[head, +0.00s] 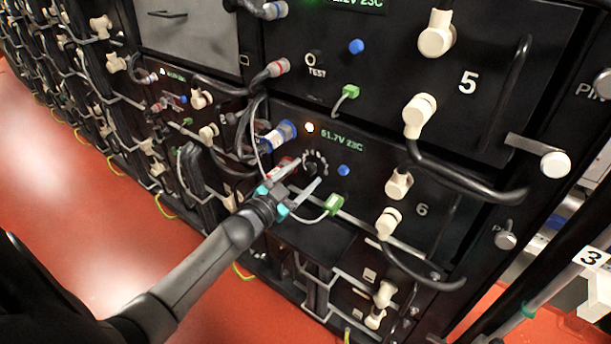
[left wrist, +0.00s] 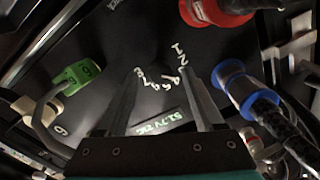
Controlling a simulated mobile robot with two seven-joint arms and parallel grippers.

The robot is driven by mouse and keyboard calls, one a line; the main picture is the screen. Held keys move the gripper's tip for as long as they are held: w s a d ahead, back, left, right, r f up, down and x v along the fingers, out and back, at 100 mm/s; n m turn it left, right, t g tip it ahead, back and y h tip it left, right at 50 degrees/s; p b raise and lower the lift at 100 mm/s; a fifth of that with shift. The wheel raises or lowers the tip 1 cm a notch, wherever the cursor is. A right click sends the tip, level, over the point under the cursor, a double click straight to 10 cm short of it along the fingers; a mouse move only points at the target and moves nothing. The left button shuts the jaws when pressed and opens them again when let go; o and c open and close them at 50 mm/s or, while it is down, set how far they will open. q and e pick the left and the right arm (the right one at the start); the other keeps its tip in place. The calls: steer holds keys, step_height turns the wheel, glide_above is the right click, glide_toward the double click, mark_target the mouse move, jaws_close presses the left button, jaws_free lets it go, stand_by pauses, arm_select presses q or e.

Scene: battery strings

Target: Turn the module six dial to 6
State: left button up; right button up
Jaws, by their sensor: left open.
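The module six panel (head: 375,165), marked 6, is in the middle of the head view. Its dial (head: 311,165) is small and dark, ringed by white numerals, and partly hidden by my left gripper (head: 309,173). The left gripper is open, its two fingertips close to the dial. In the left wrist view my left gripper (left wrist: 164,72) has its fingers apart, with the numeral arc (left wrist: 162,75) between and just beyond their tips. The dark knob blends into the panel there, so its pointer setting and any contact cannot be told. My right gripper is not in view.
A green plug (head: 335,204) with a cable, a blue connector (head: 279,135) and a red connector (head: 279,169) sit close around the dial. A blue button (head: 344,170) is to its right. Cream connectors (head: 399,184) with black cables stick out farther right. Module five (head: 490,60) is above.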

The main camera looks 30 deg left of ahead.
arm_select(q)
steer(key=shift+w, duration=0.7)
steer(key=shift+d, duration=0.1)
jaws_close()
